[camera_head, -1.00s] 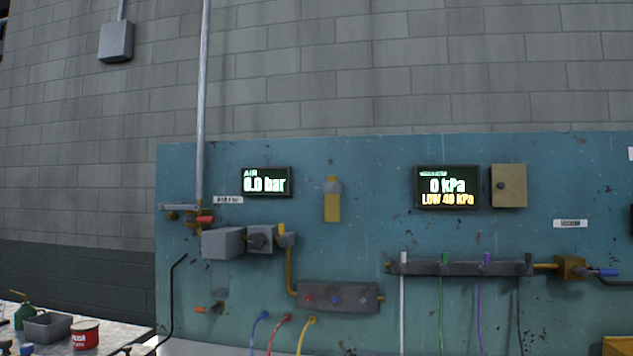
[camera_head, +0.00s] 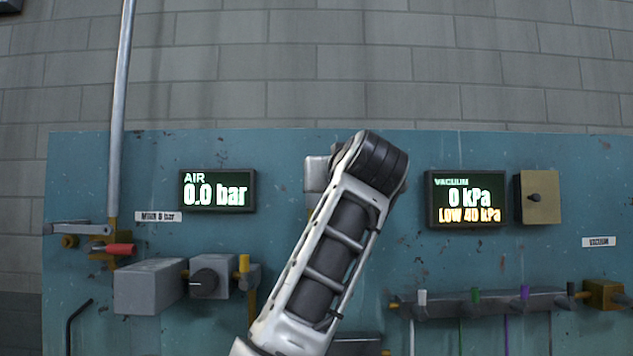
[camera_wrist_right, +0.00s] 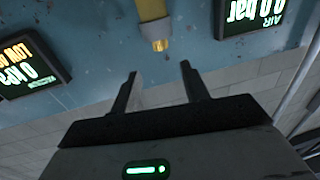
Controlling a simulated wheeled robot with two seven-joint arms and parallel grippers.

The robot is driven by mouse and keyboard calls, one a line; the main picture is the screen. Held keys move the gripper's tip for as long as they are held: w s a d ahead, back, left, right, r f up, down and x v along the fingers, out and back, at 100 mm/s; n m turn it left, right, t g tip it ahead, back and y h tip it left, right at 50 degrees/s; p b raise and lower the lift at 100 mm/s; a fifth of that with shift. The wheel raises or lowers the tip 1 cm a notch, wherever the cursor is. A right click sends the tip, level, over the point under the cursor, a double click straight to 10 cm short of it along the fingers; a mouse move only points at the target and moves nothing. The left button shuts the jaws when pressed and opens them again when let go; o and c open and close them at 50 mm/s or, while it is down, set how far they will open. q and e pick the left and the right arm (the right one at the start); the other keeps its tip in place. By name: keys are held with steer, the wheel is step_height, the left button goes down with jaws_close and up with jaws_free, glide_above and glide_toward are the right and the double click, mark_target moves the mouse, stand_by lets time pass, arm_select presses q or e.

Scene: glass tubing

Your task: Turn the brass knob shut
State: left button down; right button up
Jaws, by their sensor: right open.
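The brass knob (camera_wrist_right: 160,45) shows in the right wrist view on the end of a grey collar, which joins a yellow cylinder (camera_wrist_right: 150,10) on the blue panel. That view is upside down. My right gripper (camera_wrist_right: 157,68) is open and empty, its two dark fingers apart. Its tips point toward the knob, which appears in line with the gap and a little beyond the tips; I see no contact. In the head view my right arm covers the yellow cylinder and knob, and the fingers cannot be made out. My left gripper is not in view.
The blue panel (camera_head: 100,170) carries an air display (camera_head: 217,190) at 0.0 bar and a vacuum display (camera_head: 465,199) at 0 kPa. A tan box (camera_head: 540,196), a red-handled valve (camera_head: 120,249), a grey regulator (camera_head: 205,283) and a dark manifold (camera_head: 450,304) stand out from it.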

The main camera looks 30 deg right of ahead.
steer(key=p+x, duration=0.3)
steer(key=x, duration=0.8)
steer(key=shift+w+d+p, duration=0.1)
steer(key=shift+w+p, duration=0.2)
steer(key=shift+p, duration=0.05)
steer(key=shift+w+d, duration=0.2)
steer(key=shift+w, duration=0.2)
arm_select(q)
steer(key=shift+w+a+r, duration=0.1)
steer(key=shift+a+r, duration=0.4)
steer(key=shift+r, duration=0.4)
arm_select(e)
steer(key=c, duration=1)
